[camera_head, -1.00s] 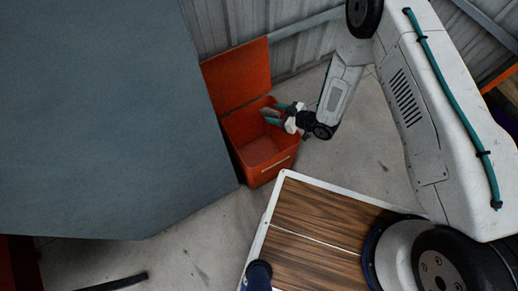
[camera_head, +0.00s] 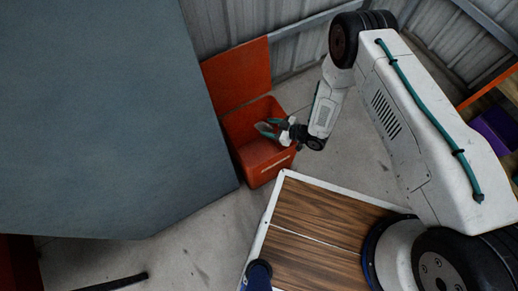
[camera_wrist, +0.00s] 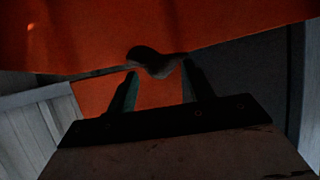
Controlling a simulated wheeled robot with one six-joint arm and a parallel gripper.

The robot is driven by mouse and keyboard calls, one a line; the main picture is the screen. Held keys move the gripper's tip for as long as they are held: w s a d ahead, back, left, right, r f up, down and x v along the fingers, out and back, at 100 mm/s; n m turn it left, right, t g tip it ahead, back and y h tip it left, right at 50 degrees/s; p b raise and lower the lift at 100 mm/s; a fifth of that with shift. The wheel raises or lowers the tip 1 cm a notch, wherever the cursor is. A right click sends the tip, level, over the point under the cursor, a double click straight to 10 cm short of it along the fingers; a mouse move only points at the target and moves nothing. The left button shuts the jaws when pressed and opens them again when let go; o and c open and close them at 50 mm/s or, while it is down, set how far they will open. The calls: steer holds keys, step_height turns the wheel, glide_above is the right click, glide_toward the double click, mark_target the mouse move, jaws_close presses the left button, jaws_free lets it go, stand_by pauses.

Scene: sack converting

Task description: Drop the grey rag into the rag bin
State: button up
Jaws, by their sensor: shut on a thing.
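The rag bin is an orange-red box (camera_head: 262,169) with its lid raised against the wall behind it, in the head view. My gripper (camera_head: 262,128) is over the bin's open top, its teal fingers pointing left into the opening. In the wrist view my gripper (camera_wrist: 158,85) is shut on a small dark bundle, the grey rag (camera_wrist: 152,62), held between the fingertips. Orange bin surfaces fill the view behind it. In the head view the rag is too small to make out clearly. The bin floor that shows looks empty.
A large grey-blue panel (camera_head: 90,110) stands close on the bin's left. A corrugated metal wall (camera_head: 300,25) is behind. A wood-topped platform with a white edge (camera_head: 310,215) lies in front. Bare concrete floor (camera_head: 195,240) shows between. A purple box (camera_head: 495,128) sits at the right.

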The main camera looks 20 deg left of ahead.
steer(key=o, duration=1.1)
steer(key=shift+c, duration=0.2)
steer(key=w+v, duration=0.1)
steer(key=v, duration=0.6)
steer(key=shift+s+d+r, duration=0.2)
steer(key=shift+s+d, duration=0.1)
steer(key=shift+s, duration=0.25)
